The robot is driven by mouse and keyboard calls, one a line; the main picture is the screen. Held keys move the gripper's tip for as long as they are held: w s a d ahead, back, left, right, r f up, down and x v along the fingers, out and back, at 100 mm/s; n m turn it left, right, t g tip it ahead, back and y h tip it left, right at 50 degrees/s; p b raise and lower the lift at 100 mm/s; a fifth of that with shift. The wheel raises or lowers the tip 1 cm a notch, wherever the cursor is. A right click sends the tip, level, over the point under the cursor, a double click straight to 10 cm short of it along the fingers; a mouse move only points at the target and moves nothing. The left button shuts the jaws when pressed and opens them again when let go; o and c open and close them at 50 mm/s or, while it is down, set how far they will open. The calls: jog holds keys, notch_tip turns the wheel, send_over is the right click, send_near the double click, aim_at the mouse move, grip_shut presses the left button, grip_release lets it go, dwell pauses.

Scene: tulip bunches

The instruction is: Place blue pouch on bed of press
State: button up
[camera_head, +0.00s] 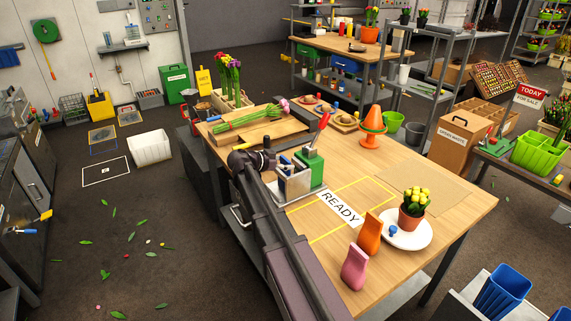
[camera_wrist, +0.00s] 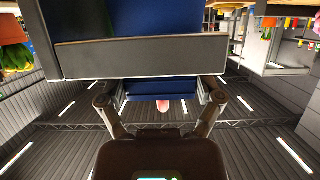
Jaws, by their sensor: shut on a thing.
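My gripper (camera_head: 271,160) is at the left side of the workbench, close beside the press. In the wrist view my gripper (camera_wrist: 160,92) has its fingers closed in on a blue thing, the blue pouch (camera_wrist: 160,88). More blue shows above, behind a broad grey bar that hides much of it. The press (camera_head: 311,168) has a green body and a red lever standing up, with grey metal plates in front of it. I cannot tell whether the pouch touches the press bed, which is mostly hidden.
Pink (camera_head: 354,270) and orange (camera_head: 370,236) pouches stand at the bench's near side. Beside them a potted tulip (camera_head: 412,210) stands on a white plate (camera_head: 420,240). Cut tulips (camera_head: 250,117) lie behind my gripper.

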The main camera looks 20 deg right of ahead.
jog(key=shift+f, duration=0.15)
jog(key=o, duration=1.1)
jog(key=shift+r, duration=0.2)
jog(key=shift+s+a+r+p, duration=0.15)
jog(key=shift+a+r+p, duration=0.2)
jog(key=shift+a, duration=0.2)
jog(key=shift+p+v, duration=1.95)
jog(key=shift+v, duration=3.45)
jog(key=shift+f, duration=0.15)
